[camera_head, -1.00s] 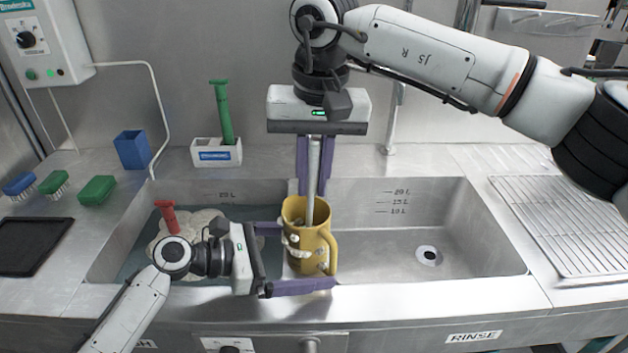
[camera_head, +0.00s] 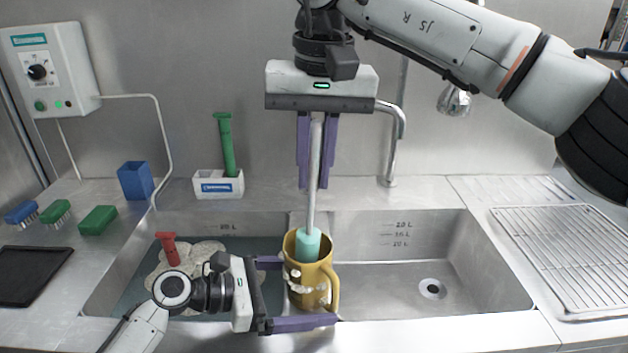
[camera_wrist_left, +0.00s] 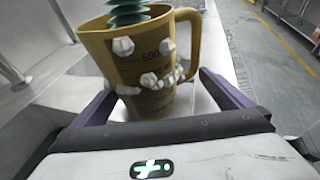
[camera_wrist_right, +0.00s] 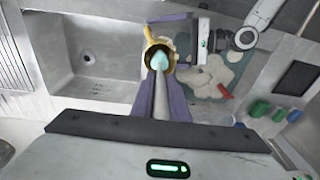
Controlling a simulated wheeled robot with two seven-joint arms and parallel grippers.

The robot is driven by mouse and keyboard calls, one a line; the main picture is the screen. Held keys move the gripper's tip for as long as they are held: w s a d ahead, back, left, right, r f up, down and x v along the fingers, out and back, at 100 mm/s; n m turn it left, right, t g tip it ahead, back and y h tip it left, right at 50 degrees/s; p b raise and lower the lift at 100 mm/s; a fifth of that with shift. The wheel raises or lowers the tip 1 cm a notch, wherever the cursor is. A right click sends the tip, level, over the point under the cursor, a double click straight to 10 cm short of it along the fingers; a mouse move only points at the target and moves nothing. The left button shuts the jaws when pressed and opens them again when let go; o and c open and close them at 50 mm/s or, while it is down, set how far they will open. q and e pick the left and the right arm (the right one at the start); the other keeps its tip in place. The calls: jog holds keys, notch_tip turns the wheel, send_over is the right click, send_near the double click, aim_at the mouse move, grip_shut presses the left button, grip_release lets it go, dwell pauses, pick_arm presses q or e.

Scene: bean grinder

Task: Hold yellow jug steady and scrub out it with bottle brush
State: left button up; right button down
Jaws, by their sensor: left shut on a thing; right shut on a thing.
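The yellow jug (camera_head: 309,284) stands upright over the divider between the two basins, its handle toward the right. Foam lumps cling to its side, also in the left wrist view (camera_wrist_left: 147,65). My left gripper (camera_head: 302,293) is shut around the jug's body from the left. My right gripper (camera_head: 317,158) is above the jug, shut on the grey shaft of the bottle brush (camera_head: 312,200), which points straight down. The brush's teal head (camera_head: 308,244) is partly inside the jug's mouth; its lower end is hidden. The head also shows in the right wrist view (camera_wrist_right: 159,61).
The left basin holds foamy water with a red-handled tool (camera_head: 169,248). The right basin (camera_head: 400,270) is empty. A tap (camera_head: 391,150) stands behind, right of my right gripper. A white holder with a green brush (camera_head: 226,150) stands at the back. A wire rack (camera_head: 560,240) is at right.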

aim_at(314, 120)
jog(key=shift+r, duration=3.7)
pick_arm(q)
jog(key=o, duration=0.4)
jog(key=shift+c, duration=0.2)
jog(key=v, duration=1.2)
jog(key=shift+s, duration=0.15)
